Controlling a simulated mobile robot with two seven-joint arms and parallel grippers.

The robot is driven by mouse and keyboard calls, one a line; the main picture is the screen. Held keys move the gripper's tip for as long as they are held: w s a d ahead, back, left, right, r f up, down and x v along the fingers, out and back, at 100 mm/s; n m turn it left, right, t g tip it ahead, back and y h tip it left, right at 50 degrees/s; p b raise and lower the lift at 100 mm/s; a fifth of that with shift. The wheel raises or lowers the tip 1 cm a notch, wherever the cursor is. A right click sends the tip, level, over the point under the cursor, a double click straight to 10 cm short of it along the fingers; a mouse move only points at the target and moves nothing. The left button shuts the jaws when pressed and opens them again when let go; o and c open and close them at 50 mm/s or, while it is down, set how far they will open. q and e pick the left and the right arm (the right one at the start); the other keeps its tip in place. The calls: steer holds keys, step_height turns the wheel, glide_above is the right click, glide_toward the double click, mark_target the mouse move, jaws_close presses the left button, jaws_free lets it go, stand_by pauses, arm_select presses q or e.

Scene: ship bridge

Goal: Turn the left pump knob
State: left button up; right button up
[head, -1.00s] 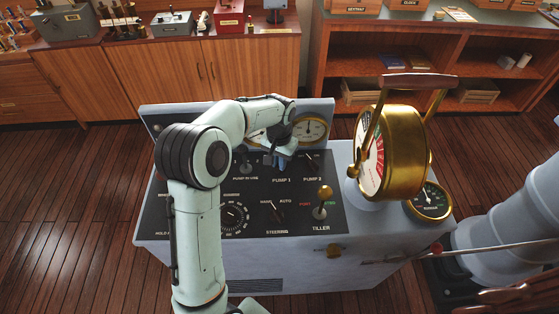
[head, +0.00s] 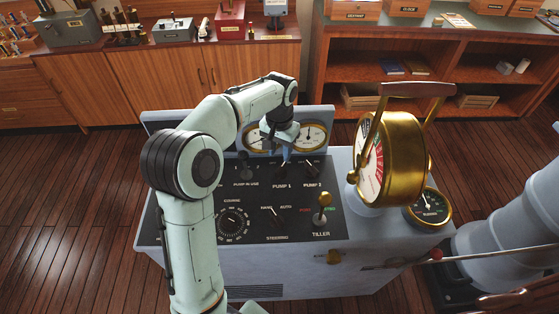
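The left pump knob (head: 281,171) is a small dark knob above the PUMP 1 label on the console's black panel. My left gripper (head: 285,158) points down from above, right over it. The fingers are small and dark and partly hide the knob. I cannot tell whether they touch it or how far apart they are. The PUMP 2 knob (head: 310,169) stands just to the right, with a pale pointer line. My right gripper is not in view.
The console (head: 180,262) also carries a PUMP IN USE switch (head: 243,166), round gauges (head: 312,136) behind, a tiller lever (head: 323,206) and a brass telegraph (head: 403,158) at right. Cabinets line the back.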

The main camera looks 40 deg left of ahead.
arm_select(q)
step_height(320, 180, up, 5)
steer(key=shift+r+p, duration=0.2)
steer(key=shift+p, duration=0.1)
steer(key=shift+f, duration=0.15)
stand_by(0.4)
